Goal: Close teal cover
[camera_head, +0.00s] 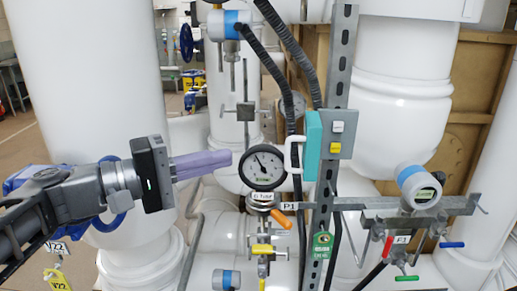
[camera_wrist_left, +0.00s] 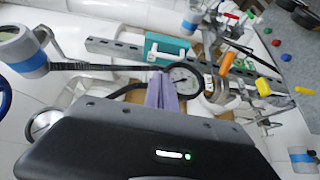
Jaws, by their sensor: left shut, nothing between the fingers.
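The teal cover (camera_head: 313,145) stands open at the left side of a small grey box on the upright metal rail. Its white handle (camera_head: 290,150) sticks out to the left. A white button (camera_head: 337,127) and a yellow button (camera_head: 335,148) show uncovered on the box. My left gripper (camera_head: 228,158) is shut and empty, its purple fingers pointing right, left of the handle and apart from it in the picture. In the left wrist view the fingers (camera_wrist_left: 162,78) point toward the gauge, with the teal cover (camera_wrist_left: 153,46) beyond. My right gripper is not in view.
A round pressure gauge (camera_head: 263,167) stands just right of my fingertips, below and left of the cover. Orange (camera_head: 281,219) and yellow (camera_head: 263,249) valve handles sit below it. Black hoses (camera_head: 285,45) run down beside the rail (camera_head: 338,60). Large white pipes (camera_head: 90,80) surround the area.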

